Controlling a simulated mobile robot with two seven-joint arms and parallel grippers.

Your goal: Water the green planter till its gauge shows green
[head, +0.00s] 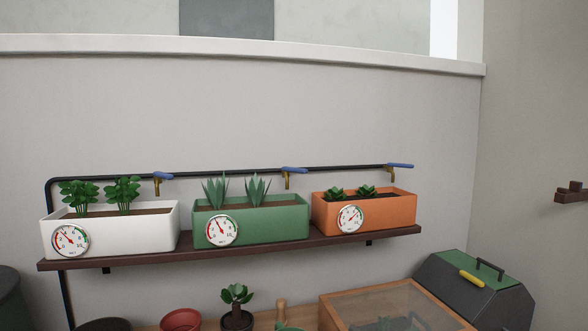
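The green planter (265,229) stands in the middle of a dark wall shelf, with spiky grey-green plants in it. Its round gauge (221,230) is on the front left; the needle points up and slightly left, and a red band shows at the dial's left. Above the planter's right part, a brass tap (287,181) with a blue lever handle (294,170) hangs from a black pipe (225,173). I see no water coming from it. Neither of my grippers is in view.
On the shelf (150,256), a white planter (130,232) stands left and an orange planter (385,212) right, each with a gauge and tap. Below are pots, a small potted plant (237,295), a wood-framed glass-topped box (390,300) and a dark green-lidded box (475,287).

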